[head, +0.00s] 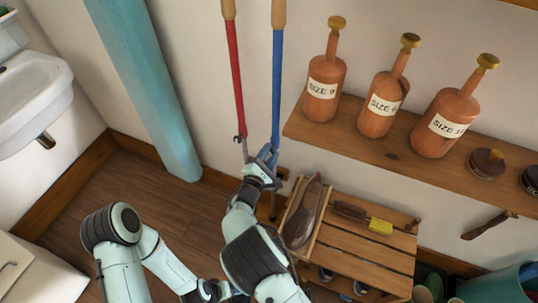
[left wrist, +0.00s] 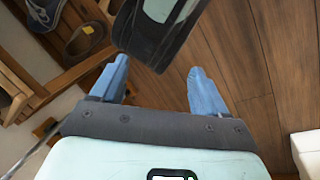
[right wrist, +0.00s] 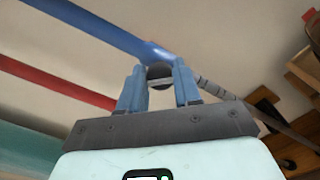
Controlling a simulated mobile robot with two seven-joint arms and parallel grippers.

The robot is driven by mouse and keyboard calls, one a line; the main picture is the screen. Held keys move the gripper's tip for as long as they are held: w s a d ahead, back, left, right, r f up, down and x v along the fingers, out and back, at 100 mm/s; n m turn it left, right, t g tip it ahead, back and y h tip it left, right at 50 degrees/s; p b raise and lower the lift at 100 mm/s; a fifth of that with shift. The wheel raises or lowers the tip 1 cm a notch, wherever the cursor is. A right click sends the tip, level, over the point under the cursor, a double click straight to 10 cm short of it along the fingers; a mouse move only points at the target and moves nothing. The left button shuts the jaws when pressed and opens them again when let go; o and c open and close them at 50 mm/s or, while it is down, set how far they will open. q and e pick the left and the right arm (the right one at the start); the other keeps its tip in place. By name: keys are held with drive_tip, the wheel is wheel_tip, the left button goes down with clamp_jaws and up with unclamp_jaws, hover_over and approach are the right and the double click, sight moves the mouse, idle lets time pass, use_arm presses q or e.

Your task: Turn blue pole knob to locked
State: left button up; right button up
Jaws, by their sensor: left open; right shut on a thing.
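The blue pole (head: 277,85) hangs upright against the wall beside a red pole (head: 236,80). In the right wrist view the blue pole (right wrist: 105,28) runs in from the upper left. My right gripper (head: 266,158) is at the lower part of the blue pole. In the right wrist view its fingers (right wrist: 159,85) are shut on a dark round knob (right wrist: 160,72) beside the pole. Any lock marking is too small to read. My left gripper (left wrist: 163,85) is open and empty above the wooden floor. In the head view it is mostly hidden low in the picture.
A slatted wooden bench (head: 362,255) with a shoe (head: 303,214) and a yellow-ended brush (head: 378,225) stands right of my right gripper. A shelf (head: 330,135) holds several orange bottles. A teal post (head: 150,90) stands to the left, near a white sink (head: 30,90).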

drive_tip(key=m+b, duration=0.4)
drive_tip(key=m, duration=0.3)
drive_tip(key=shift+f, duration=0.2)
drive_tip(key=shift+m, duration=0.3)
use_arm(q)
drive_tip(key=w+a+f+t+y, duration=0.1)
drive_tip(key=w+a+f, duration=0.2)
drive_tip(key=f, duration=0.3)
drive_tip(key=shift+w+a+f+n+b, duration=0.15)
drive_tip(key=shift+w+a+n+b, duration=0.2)
drive_tip(key=shift+w, duration=0.55)
use_arm(e)
drive_tip(key=shift+r+m, duration=0.15)
drive_tip(key=shift+m, duration=0.25)
drive_tip(key=o, duration=1.1)
drive_tip(key=shift+c, duration=0.2)
